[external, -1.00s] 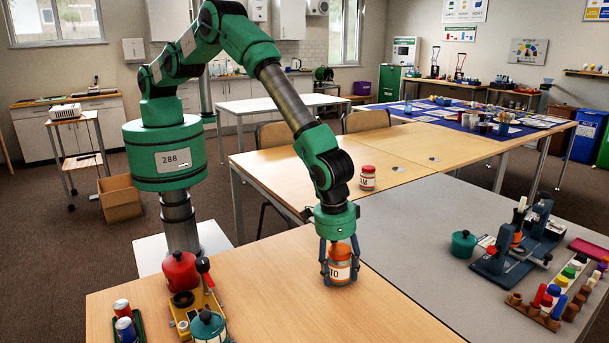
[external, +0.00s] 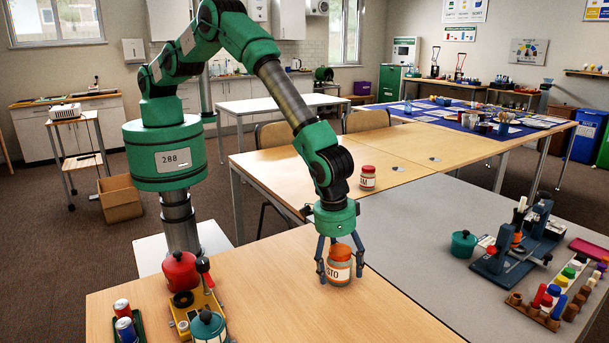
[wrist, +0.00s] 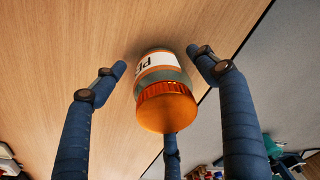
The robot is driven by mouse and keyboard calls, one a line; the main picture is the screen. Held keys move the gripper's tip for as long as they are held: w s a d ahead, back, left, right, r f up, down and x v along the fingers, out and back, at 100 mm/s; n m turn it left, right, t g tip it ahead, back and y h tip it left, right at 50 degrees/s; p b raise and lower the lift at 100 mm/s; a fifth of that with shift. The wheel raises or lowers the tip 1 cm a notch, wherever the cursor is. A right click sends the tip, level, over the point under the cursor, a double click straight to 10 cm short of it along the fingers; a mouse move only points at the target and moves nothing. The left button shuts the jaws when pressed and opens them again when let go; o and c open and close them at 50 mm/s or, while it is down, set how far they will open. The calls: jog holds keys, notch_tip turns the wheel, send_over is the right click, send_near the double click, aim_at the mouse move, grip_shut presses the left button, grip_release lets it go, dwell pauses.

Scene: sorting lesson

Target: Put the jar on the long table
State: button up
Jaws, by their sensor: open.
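A jar (external: 339,268) with an orange lid, a white label and a greenish band stands upright on the near wooden tabletop (external: 270,275). In the wrist view the jar (wrist: 167,100) shows lid-first between the fingers. My gripper (external: 340,274) is above and around the jar, with its fingers spread and gaps visible on its sides. A third finger shows below the jar in the wrist view. A second jar (external: 368,180) with a red lid stands on the wooden table behind.
A grey tabletop (external: 420,225) adjoins on the right, with a teal pot (external: 463,243), a blue device (external: 515,245) and a rack of coloured pieces (external: 550,300). A red pot (external: 180,271), a teal-lidded pot (external: 208,326) and cans (external: 125,318) stand at the near left.

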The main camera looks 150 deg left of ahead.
jog(key=shift+s+d+r+p, duration=0.1)
jog(key=shift+d+r, duration=0.1)
jog(key=shift+r, duration=1.65)
jog(key=shift+s+d+r+p, duration=0.1)
jog(key=shift+d+r+p, duration=0.1)
jog(key=shift+r, duration=1.65)
jog(key=shift+d+r+p, duration=0.1)
jog(key=shift+d+r, duration=0.1)
jog(key=shift+r, duration=1.65)
jog(key=shift+r, duration=0.1)
